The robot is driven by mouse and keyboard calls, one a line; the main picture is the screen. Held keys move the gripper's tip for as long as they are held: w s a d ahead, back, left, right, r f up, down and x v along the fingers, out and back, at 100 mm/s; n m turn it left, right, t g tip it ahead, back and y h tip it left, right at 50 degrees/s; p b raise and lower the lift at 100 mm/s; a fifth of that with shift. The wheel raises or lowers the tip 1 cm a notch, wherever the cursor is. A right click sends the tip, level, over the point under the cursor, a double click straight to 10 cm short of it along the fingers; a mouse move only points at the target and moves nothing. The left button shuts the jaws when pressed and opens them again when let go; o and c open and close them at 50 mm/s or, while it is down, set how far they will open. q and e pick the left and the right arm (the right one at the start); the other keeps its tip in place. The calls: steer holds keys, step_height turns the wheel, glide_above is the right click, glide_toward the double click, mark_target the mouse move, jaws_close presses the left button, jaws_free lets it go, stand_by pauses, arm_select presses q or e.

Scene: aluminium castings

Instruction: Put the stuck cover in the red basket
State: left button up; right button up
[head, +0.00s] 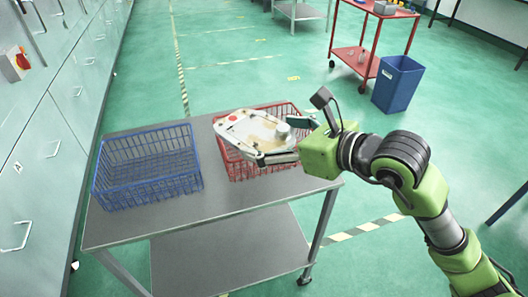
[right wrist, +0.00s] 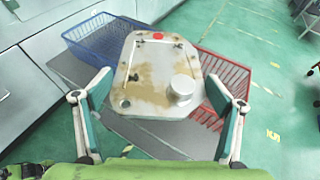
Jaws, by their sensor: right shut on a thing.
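The cover (head: 250,131) is a pale metal casting with brown staining, a red dot near one end and a round raised boss. My right gripper (head: 282,143) is shut on it and holds it over the red basket (head: 237,170). In the right wrist view the cover (right wrist: 152,75) lies between the two fingers of the gripper (right wrist: 165,112), and the red basket (right wrist: 232,75) shows behind it to the right. The cover hides much of the basket's inside. I cannot tell whether the cover touches the basket rim. My left gripper is not in view.
A blue wire basket (head: 147,166), which looks empty, stands left of the red one on the grey metal table (head: 215,198). A blue bin (head: 398,84) and a red trolley (head: 357,62) stand on the floor beyond. Grey cabinets line the left side.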

mark_target(264, 135)
steer(key=shift+w+a+r+m+t+h, duration=0.15)
steer(key=shift+w+a+r, duration=0.2)
steer(key=shift+r, duration=0.25)
steer(key=shift+w+a+r+m+t+h, duration=0.15)
steer(key=shift+w+a+r, duration=0.1)
steer(key=shift+a+r, duration=0.25)
steer(key=shift+w+r, duration=0.2)
steer(key=shift+r, duration=0.05)
steer(key=shift+w+r, duration=0.1)
steer(key=shift+w, duration=0.05)
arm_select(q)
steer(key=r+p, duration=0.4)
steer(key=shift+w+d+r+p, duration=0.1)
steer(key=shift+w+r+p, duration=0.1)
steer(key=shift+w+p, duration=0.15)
arm_select(e)
steer(key=w+d+f, duration=0.3)
steer(key=w+f, duration=0.9)
steer(key=w, duration=0.1)
steer(key=shift+w+f, duration=0.2)
steer(key=shift+f, duration=0.2)
